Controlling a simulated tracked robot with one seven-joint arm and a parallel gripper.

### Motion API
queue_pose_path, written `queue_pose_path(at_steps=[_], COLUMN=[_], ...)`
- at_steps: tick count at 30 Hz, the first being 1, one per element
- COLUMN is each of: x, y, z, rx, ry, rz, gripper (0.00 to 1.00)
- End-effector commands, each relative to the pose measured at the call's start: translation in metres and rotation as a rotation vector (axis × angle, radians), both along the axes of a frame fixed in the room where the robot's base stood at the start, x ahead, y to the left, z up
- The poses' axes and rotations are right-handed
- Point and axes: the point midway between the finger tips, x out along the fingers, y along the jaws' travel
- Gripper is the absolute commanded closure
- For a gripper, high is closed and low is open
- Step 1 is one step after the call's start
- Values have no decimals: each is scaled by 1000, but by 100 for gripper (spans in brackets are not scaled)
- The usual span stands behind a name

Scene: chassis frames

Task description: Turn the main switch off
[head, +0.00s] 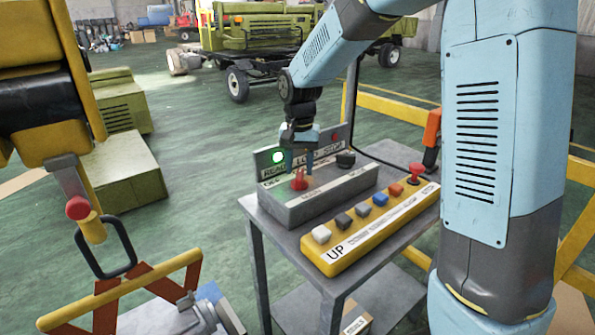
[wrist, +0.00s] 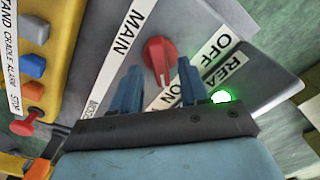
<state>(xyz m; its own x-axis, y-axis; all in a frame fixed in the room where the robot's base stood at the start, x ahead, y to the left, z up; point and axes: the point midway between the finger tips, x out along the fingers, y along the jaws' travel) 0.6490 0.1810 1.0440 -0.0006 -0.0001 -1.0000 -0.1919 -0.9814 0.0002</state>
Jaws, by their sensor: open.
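The main switch is a red rotary knob (head: 299,181) on top of a grey control box (head: 325,198). In the wrist view the knob (wrist: 157,52) sits beside the MAIN label, with OFF to its right and ON below it. Its raised grip points down in that view, roughly towards ON. My gripper (head: 300,168) is open just above the knob. In the wrist view its two blue fingers (wrist: 158,74) stand on either side of the knob's lower part. I cannot tell whether they touch it.
A green lamp (head: 278,157) is lit on the back panel; a red lamp (head: 335,136) is beside it. A black knob (head: 346,160) is right of the switch. A yellow button box (head: 372,229) lies in front on the metal table (head: 285,246).

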Motion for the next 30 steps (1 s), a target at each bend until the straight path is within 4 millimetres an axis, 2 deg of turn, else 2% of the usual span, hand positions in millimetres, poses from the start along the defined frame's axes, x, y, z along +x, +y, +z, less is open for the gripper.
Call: queue_pose_path(at_steps=[6,16,30], x=[0,0,0], y=[0,1,1], z=[-17,-19,-18], rx=[0,0,0], ry=[1,0,0], rz=[0,1,1], gripper=[55,55,100])
